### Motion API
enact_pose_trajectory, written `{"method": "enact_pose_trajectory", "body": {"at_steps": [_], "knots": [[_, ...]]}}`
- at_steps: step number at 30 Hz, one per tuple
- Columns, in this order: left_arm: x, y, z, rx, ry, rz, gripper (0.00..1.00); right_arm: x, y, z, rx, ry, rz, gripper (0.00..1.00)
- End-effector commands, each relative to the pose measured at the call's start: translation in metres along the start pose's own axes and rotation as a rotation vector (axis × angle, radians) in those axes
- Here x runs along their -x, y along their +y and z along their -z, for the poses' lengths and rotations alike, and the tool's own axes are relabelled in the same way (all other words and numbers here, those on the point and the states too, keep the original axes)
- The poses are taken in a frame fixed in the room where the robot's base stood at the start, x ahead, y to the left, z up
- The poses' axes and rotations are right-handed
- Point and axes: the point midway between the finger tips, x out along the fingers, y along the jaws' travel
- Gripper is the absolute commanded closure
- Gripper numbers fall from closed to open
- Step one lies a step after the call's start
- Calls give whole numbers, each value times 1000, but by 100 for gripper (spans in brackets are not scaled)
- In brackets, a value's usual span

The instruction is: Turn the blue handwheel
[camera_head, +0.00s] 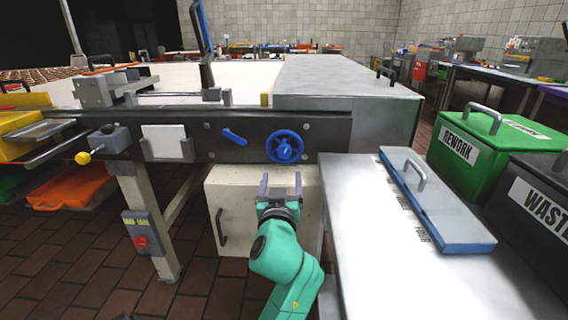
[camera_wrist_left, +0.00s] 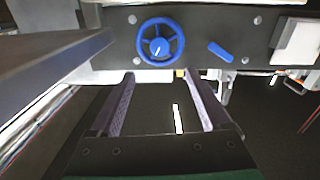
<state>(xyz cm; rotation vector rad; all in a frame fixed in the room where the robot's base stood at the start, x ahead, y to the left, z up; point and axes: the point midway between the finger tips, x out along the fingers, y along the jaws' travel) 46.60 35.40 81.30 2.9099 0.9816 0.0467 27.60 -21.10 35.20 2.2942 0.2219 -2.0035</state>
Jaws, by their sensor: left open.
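The blue handwheel (camera_head: 285,146) is mounted on the dark front panel of the machine (camera_head: 320,132). It is a spoked ring with a hub that carries a white mark. My left gripper (camera_head: 281,184) is just below the wheel in the head view, with its two fingers pointing up toward it. The gripper is open and empty. In the left wrist view the handwheel (camera_wrist_left: 160,41) lies beyond the fingertips (camera_wrist_left: 159,79), roughly between their lines, and nothing touches it. The whole rim is visible. My right gripper is not in view.
A blue lever (camera_head: 234,137) sits on the same panel, left of the wheel. A cream cabinet (camera_head: 216,190) stands below. A metal table (camera_head: 400,260) with a blue-edged lid (camera_head: 435,205) is at the right. A green REWORK bin (camera_head: 490,140) stands beyond it.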

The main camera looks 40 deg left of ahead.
Motion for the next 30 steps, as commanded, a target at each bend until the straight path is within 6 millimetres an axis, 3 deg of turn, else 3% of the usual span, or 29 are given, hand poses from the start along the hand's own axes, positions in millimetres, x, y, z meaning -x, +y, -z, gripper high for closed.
{"method": "enact_pose_trajectory", "body": {"at_steps": [5, 12, 18, 28, 29, 30], "knots": [[-29, 0, 2, -6, 1, 2, 19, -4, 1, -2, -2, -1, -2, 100], [-95, 0, -1, -7, -2, 1, 19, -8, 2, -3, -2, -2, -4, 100], [-134, 0, -2, -7, -4, 0, 19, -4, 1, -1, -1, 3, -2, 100], [-143, 0, -3, -5, -6, 0, 19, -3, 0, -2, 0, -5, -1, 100], [-143, 0, -3, -5, -6, 0, 26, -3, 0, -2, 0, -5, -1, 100], [-143, 0, -3, -5, -6, 0, 41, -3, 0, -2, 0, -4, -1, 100]]}}
